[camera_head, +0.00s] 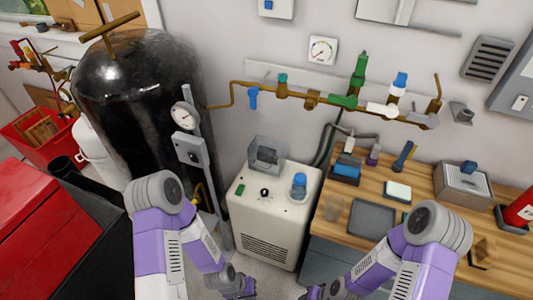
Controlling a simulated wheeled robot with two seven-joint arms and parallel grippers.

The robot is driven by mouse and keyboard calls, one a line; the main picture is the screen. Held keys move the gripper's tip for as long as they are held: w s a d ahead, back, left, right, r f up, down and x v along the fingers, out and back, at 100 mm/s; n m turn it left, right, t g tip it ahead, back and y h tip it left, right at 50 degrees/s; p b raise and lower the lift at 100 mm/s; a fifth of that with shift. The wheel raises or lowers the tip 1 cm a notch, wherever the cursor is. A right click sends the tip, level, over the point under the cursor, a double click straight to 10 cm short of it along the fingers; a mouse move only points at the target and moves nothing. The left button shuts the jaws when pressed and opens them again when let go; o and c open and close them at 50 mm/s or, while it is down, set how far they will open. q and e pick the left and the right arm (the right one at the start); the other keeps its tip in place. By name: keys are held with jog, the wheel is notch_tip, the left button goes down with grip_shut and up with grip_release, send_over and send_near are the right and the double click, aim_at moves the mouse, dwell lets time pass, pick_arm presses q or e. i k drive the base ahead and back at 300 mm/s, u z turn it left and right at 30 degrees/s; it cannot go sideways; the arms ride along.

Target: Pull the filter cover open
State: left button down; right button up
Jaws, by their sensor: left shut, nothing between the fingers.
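A white machine (250,203) stands on the floor at the centre, against the wall. A dark slotted grille (264,250) is low on its front and looks like the filter cover; it appears closed and flush. My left gripper (240,290) is at the bottom edge, in front of and below the grille, shut and empty. It appears apart from the grille. My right gripper (316,293) is at the bottom edge, right of the machine's lower front. It is partly cut off, and its fingers are not clear.
A wooden bench (414,172) with a grey tray (372,218) and a metal box (463,185) stands on the right. A large black tank (140,105) and a gauge post (190,150) stand left of the machine. A red box (50,225) is at far left.

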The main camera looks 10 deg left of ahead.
aim_at(283, 159)
jog(key=z, duration=0.9)
jog(key=k, duration=0.15)
jog(key=u, duration=1.55)
jog(key=i, duration=0.8)
jog(key=u, duration=0.05)
